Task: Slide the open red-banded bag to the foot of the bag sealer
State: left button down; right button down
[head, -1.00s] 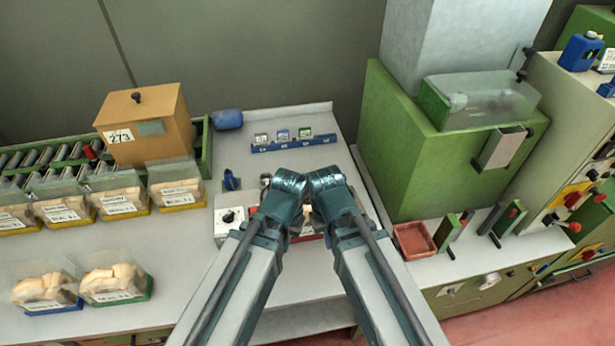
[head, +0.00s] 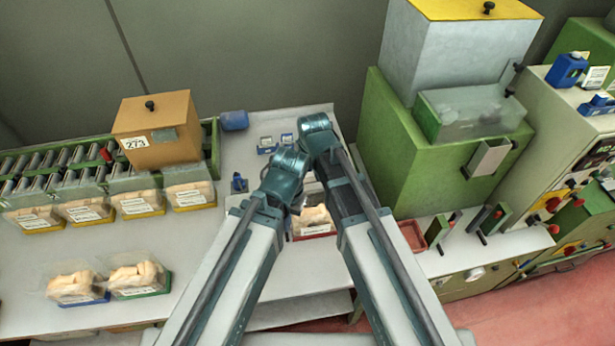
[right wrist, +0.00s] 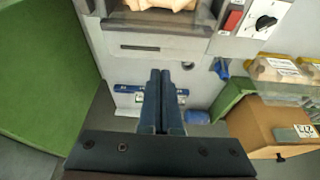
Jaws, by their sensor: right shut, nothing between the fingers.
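The open bag with the red band (head: 314,216) holds pale stoppers and stands on the table between my two forearms in the head view. My arms cover part of it. Its pale contents (right wrist: 160,4) show at the top edge of the right wrist view, beside a dark bar of the bag sealer. The pale grey bag sealer (right wrist: 165,45) has a black knob and a red switch; in the head view it is mostly behind my left arm. My right gripper (right wrist: 160,78) is shut and empty, over the sealer's far side. My left gripper is hidden behind its own arm.
Filled bags (head: 138,203) stand in a row along the roller conveyor at left, with two more (head: 138,276) nearer. A cardboard box (head: 157,130) stands behind the row. A green machine (head: 440,160) rises at right. A blue labelled rail (right wrist: 125,88) lies beyond the sealer.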

aim_at(309, 192)
jog(key=b+x, duration=0.9)
jog(key=x, duration=0.1)
jog(key=shift+w+a+r+b, duration=0.1)
jog(key=shift+w+b, duration=0.05)
jog(key=shift+b, duration=0.2)
jog(key=shift+f+b, duration=0.3)
jog(key=shift+f, duration=0.05)
jog(key=s, duration=0.4)
jog(key=shift+d+r+p, duration=0.35)
jog(key=shift+r, duration=0.05)
jog(key=shift+w, duration=0.1)
jog(key=shift+s+d, duration=0.15)
jog(key=shift+s, duration=0.8)
jog(key=shift+w, duration=0.1)
